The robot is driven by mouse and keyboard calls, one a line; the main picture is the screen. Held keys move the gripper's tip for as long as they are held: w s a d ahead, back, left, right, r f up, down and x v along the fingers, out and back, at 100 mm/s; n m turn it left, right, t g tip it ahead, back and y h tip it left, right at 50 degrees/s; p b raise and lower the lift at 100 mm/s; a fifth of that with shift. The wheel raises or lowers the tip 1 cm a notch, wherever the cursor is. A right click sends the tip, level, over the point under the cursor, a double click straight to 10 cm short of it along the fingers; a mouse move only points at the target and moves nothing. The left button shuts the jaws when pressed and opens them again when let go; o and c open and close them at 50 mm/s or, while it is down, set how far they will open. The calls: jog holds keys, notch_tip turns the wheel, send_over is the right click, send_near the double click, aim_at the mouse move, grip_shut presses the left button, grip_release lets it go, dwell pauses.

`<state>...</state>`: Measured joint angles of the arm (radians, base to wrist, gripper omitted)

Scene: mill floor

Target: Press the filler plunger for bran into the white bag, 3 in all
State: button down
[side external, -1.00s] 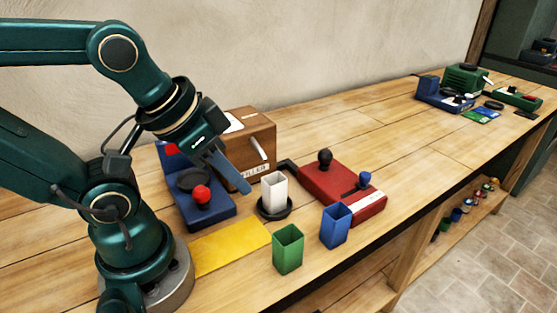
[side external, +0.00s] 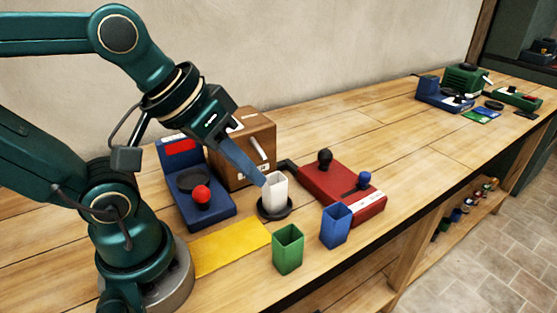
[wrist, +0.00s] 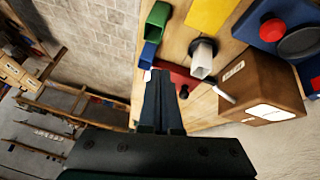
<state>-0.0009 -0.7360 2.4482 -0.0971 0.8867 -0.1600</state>
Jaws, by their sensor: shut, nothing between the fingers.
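The white bag (side external: 276,191), an open-topped upright box, stands on a round black dish (side external: 272,212); it also shows in the wrist view (wrist: 203,56). Behind its right side is a red unit (side external: 341,190) with a black knob (side external: 325,157), a blue knob (side external: 364,179) and a dark arm reaching toward the bag. Which knob is for bran I cannot tell; the label is too small to read. My gripper (side external: 262,181) is shut and empty, tips beside the bag's top left in the side view. Whether they touch it I cannot tell.
A brown box (side external: 236,165) with a pale lever stands behind the bag. A blue unit (side external: 205,210) with a red knob is left. A yellow sheet (side external: 230,246), green bag (side external: 288,249) and blue bag (side external: 335,226) lie toward the front edge.

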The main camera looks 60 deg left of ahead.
jog(key=w+d+r+n+h, duration=0.2)
jog(key=w+r+n, duration=0.3)
jog(key=w+n, duration=0.15)
jog(key=n+t+h, duration=0.1)
jog(key=n+t, duration=0.1)
jog(key=n, duration=1.1)
send_over(320, 152)
notch_tip(320, 152, down, 4)
jog(key=r, duration=0.1)
jog(key=shift+f, duration=0.25)
jog(key=shift+f, duration=4.4)
jog(key=shift+f, duration=0.1)
jog(key=shift+f, duration=0.3)
